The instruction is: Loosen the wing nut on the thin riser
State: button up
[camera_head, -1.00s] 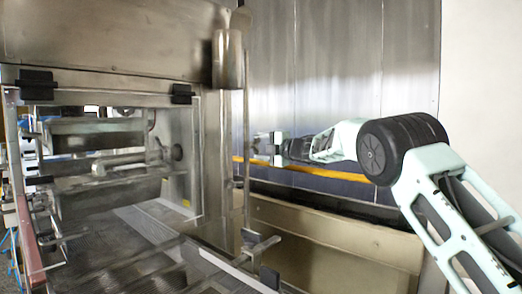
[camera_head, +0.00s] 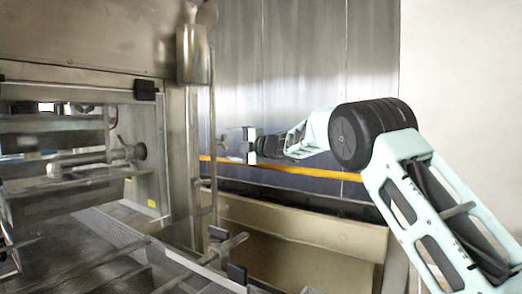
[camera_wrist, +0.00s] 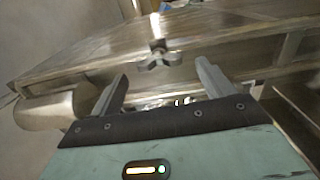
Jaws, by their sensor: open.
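The wing nut (camera_wrist: 158,60) shows in the wrist view as a small metal piece with spread wings. It is ahead of the gap between my fingertips, with no contact visible. The thin riser (camera_head: 212,125) is a narrow upright rod in the head view, beside the machine's right post. My gripper (camera_head: 236,146) is just right of the riser there, pointing left. In the wrist view my gripper (camera_wrist: 161,72) is open, with nothing between its fingers. The wing nut is too small to make out clearly in the head view.
The machine's metal post (camera_head: 181,150) and a hanging cylinder (camera_head: 193,53) stand left of my gripper. The mesh belt (camera_head: 85,250) lies at lower left. A beige trough (camera_head: 300,235) runs below my arm. A T-shaped handle (camera_head: 226,243) stands near the belt's edge.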

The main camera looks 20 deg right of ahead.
jog(key=b+v, duration=0.2)
jog(key=v, duration=1.2)
jog(key=shift+s+d+b, duration=0.25)
jog(key=shift+s+b, duration=0.1)
